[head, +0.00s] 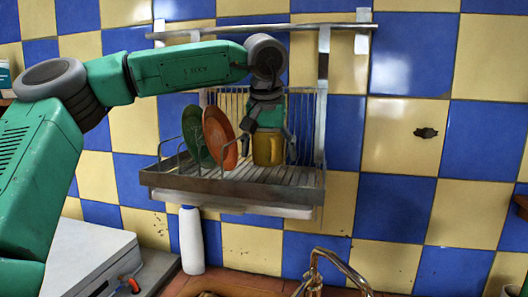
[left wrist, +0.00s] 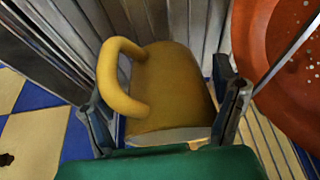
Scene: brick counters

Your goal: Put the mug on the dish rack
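The yellow-brown mug (head: 268,149) stands upright on the slatted floor of the metal dish rack (head: 238,187), toward its right side. My left gripper (head: 267,138) points down over the mug, its fingers spread on either side of it. In the left wrist view the mug (left wrist: 172,95) sits between the two fingers of the left gripper (left wrist: 166,108), with its handle toward the upper left. The fingers look apart from the mug's sides, with a narrow gap at the left; contact at the right finger is hard to tell. My right gripper is not in view.
An orange plate (head: 220,138) and a green plate (head: 192,135) stand in the rack just left of the mug. The rack hangs on the tiled wall below a rail (head: 225,30). Below are a white bottle (head: 191,240), a faucet (head: 330,262) and a white box (head: 85,258).

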